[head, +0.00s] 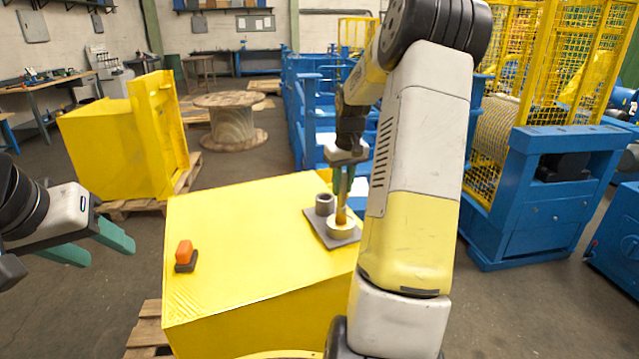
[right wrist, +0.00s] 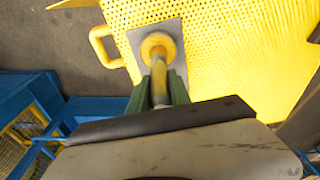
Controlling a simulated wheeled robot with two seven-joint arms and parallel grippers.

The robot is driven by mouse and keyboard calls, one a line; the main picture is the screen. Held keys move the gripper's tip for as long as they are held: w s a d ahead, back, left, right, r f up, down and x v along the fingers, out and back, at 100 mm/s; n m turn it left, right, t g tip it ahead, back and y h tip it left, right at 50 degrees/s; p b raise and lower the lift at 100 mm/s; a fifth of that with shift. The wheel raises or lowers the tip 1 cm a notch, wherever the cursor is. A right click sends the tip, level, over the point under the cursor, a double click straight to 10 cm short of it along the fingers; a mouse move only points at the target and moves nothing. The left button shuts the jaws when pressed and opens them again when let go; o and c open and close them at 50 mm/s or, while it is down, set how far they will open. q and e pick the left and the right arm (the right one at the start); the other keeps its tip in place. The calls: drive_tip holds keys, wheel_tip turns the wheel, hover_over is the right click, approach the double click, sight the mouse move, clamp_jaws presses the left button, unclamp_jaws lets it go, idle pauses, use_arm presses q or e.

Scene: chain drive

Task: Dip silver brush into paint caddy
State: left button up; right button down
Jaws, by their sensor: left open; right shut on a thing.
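My right gripper (head: 343,187) is shut on a thin upright brush (head: 341,214), whose lower part looks orange-brown. The brush's lower end meets a round pale-yellow pot (head: 341,230), apparently the paint caddy, on a grey plate. In the right wrist view, my green fingers (right wrist: 158,92) grip the brush (right wrist: 159,80), which looks grey near the fingers and yellow farther out. It runs to the round caddy (right wrist: 157,46). Its tip is hidden, so depth inside cannot be told. My left gripper (head: 105,247) is open and empty at the left, away from the yellow block.
The grey plate (head: 318,227) lies on a large yellow block (head: 250,230), with a dark grey cup (head: 324,204) beside the caddy. An orange piece on a dark base (head: 184,252) sits at the block's left. The block's middle is clear. Blue machinery (head: 545,190) stands right.

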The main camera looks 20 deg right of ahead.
drive_tip(key=shift+r, duration=3.45)
